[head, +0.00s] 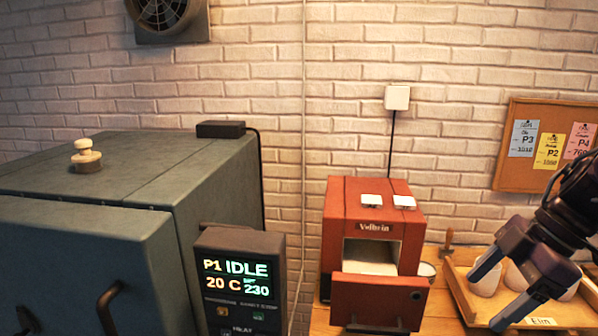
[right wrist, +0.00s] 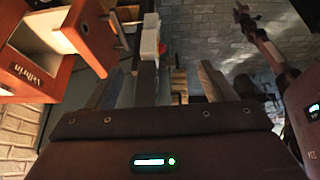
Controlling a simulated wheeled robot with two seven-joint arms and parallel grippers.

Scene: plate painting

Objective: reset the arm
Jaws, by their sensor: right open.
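My right gripper (head: 487,303) is at the right of the head view, tilted down to the left, in front of a wooden tray. Its two fingers are apart with nothing between them. The right wrist view shows the open fingers (right wrist: 160,85) at either side. A dark jointed shape (right wrist: 262,38) at the top right of that view looks like my left arm; its jaws are too small and dim to read. The head view does not show my left gripper.
A large grey-green kiln (head: 80,240) and a controller (head: 238,262) reading "P1 IDLE" stand at left. A notice board (head: 508,175) hangs at right.

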